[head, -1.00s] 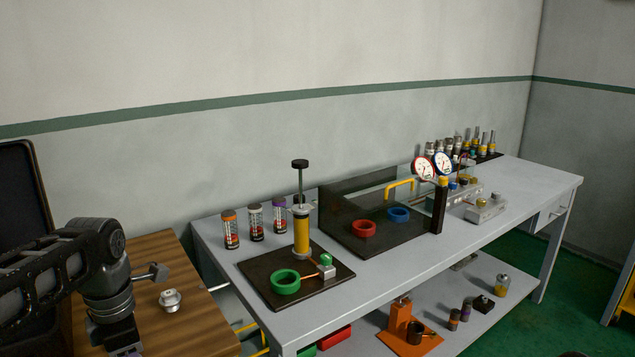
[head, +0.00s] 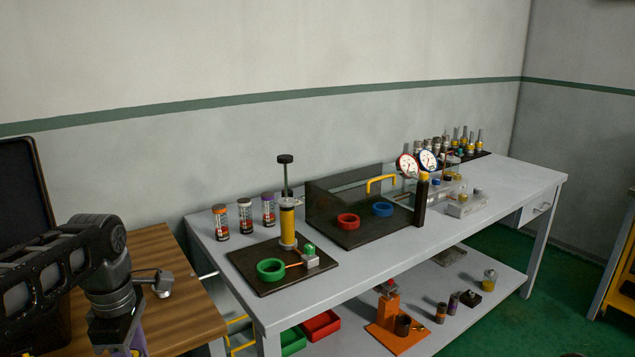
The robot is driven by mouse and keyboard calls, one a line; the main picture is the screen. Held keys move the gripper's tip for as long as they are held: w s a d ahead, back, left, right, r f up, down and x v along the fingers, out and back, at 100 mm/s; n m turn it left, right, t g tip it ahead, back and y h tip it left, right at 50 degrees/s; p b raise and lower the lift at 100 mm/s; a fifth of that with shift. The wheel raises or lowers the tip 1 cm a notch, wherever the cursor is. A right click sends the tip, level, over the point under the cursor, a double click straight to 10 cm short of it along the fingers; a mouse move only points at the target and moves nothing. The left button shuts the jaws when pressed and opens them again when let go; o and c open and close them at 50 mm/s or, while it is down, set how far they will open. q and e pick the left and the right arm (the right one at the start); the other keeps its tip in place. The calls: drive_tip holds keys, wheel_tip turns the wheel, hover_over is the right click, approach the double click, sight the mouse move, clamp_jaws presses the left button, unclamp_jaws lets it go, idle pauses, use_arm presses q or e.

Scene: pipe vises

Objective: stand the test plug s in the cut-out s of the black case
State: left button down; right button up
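The black case shows only as its raised dark lid (head: 22,185) at the left edge in the head view. Its cut-outs are hidden behind my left arm or out of frame. My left arm comes in from the left over the wooden table. My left gripper (head: 122,345) points down at the bottom edge, and its fingertips are cut off. A small purple patch (head: 138,338) shows beside it; I cannot tell whether it is held. I cannot identify test plug s. My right gripper is not in view.
The wooden table (head: 185,305) has clear wood at its right. A grey bench (head: 345,275) beyond carries a dark plate (head: 240,272) with a yellow cylinder (head: 287,225), several labelled tubes, a dark tray with rings, and gauges. Its lower shelf holds bins and an orange stand (head: 388,325).

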use_arm(q)
drive_tip(key=shift+w+a+f+m, duration=0.15)
drive_tip(key=shift+w+m, duration=0.25)
drive_tip(key=shift+m, duration=0.4)
drive_tip(key=w+d+f+m, duration=0.4)
drive_tip(key=d+f+m, duration=0.2)
drive_tip(key=m, duration=0.3)
drive_tip(key=w+d+f+m, duration=0.5)
drive_tip(key=d+f+m, duration=0.2)
drive_tip(key=d+m, duration=0.2)
drive_tip(key=shift+d+m+p, duration=0.3)
drive_tip(key=shift+m+p, duration=0.05)
drive_tip(key=shift+m, duration=0.25)
drive_tip(key=shift+w, duration=0.1)
